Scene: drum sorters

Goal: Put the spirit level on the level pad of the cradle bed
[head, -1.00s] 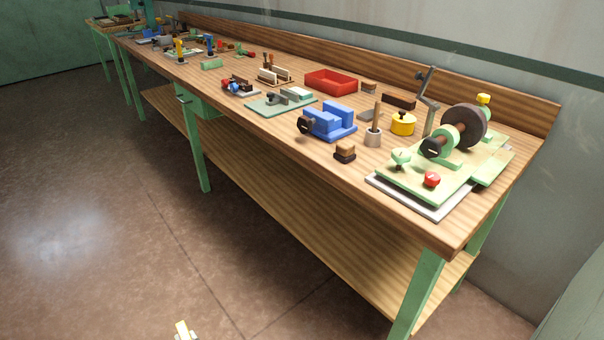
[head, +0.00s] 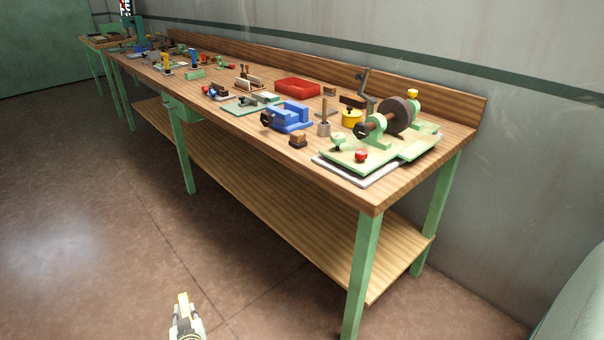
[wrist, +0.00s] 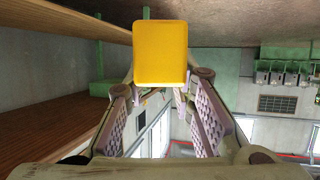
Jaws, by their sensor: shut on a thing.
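My gripper (head: 185,315) is low over the floor at the bottom of the head view, well away from the bench. It is shut on a yellow bar, which I take to be the spirit level (head: 183,301). In the wrist view its yellow end (wrist: 160,52) stands up between the two fingers (wrist: 160,95). A green-plated fixture (head: 345,158) with a dark wheel on green supports sits at the bench's near right end; it looks like the cradle bed. I cannot make out the level pad on it.
The wooden bench (head: 340,178) has a lower shelf (head: 250,195) and green legs. The floor in front is clear.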

